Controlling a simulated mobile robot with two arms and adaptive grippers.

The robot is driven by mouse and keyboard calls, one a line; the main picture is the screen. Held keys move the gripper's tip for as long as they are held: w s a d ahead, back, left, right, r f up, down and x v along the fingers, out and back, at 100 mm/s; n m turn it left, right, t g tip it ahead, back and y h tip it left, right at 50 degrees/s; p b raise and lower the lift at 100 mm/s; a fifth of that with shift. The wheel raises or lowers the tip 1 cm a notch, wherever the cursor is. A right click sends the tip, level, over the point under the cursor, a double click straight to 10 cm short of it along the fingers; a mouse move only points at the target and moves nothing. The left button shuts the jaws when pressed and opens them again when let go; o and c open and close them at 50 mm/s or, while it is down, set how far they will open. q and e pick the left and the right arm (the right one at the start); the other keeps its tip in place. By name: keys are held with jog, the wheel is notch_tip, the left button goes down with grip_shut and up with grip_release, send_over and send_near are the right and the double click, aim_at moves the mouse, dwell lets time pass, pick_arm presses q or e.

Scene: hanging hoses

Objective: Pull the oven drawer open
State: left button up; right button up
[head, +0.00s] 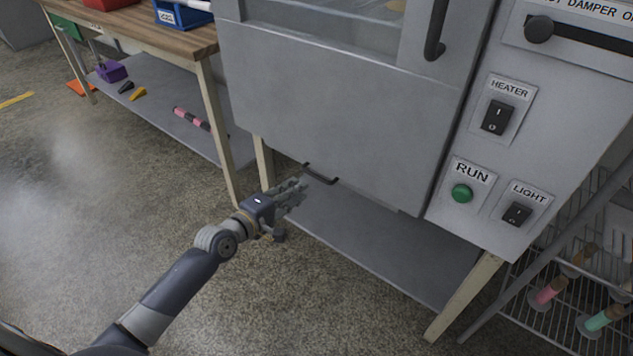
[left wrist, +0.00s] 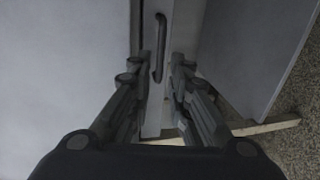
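The grey oven (head: 340,110) stands on a frame with a shelf. A small black handle (head: 322,176) is at the lower left edge of the oven front, and I take it as the drawer's handle. The drawer front looks shut, though its outline is hard to make out. My left gripper (head: 298,189) is just below and left of the handle. In the left wrist view the dark handle (left wrist: 160,46) shows ahead, between the two fingertips of my left gripper (left wrist: 161,68). The fingers are apart, with no grip on the handle visible. My right gripper is out of view.
A wooden workbench (head: 150,28) with a lower shelf stands at the left. The grey shelf (head: 380,245) under the oven looks bare. A wire rack (head: 560,280) with coloured items stands at the right. The concrete floor (head: 90,200) in front is clear.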

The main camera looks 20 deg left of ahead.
aim_at(315, 177)
pick_arm(q)
jog(key=b+x, duration=0.1)
jog(key=x, duration=0.5)
jog(key=shift+w+d+f+b, duration=0.1)
jog(key=shift+w+b, duration=0.2)
jog(key=shift+b, duration=0.1)
jog(key=x, duration=0.2)
jog(key=shift+w+d+b, duration=0.1)
jog(key=shift+w+b, duration=0.15)
jog(key=shift+b, duration=0.1)
jog(key=shift+w+d+f, duration=0.1)
jog(key=shift+w, duration=0.2)
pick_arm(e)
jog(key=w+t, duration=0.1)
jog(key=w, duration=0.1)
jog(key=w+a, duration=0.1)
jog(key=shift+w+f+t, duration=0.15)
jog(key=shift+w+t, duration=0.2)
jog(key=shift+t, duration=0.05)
pick_arm(q)
grip_shut()
